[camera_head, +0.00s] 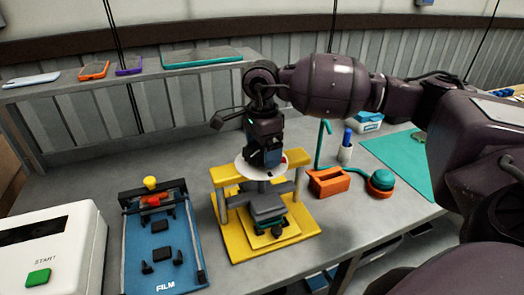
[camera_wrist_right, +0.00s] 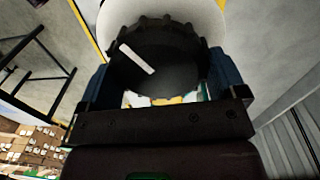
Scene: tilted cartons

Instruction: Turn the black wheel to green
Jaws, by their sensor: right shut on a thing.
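The black wheel (camera_wrist_right: 165,62) fills the middle of the right wrist view, with a ridged rim and a white bar mark slanting toward the upper left. My right gripper (camera_wrist_right: 158,78) is shut on it, one finger on each side. Behind the wheel is a white disc (camera_wrist_right: 200,15), which also shows in the head view (camera_head: 243,168) on top of a yellow press frame (camera_head: 232,243). In the head view my right gripper (camera_head: 262,158) points down at the disc and hides the wheel. A small red patch shows at the disc's right edge; I see no green patch on it. My left gripper is out of view.
Left of the press is a blue film fixture (camera_head: 165,240), then a white box (camera_head: 50,250) with a green START button. Right of it are an orange block (camera_head: 328,182), a teal-topped round item (camera_head: 381,180) and a pen cup (camera_head: 346,152). A shelf stands behind.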

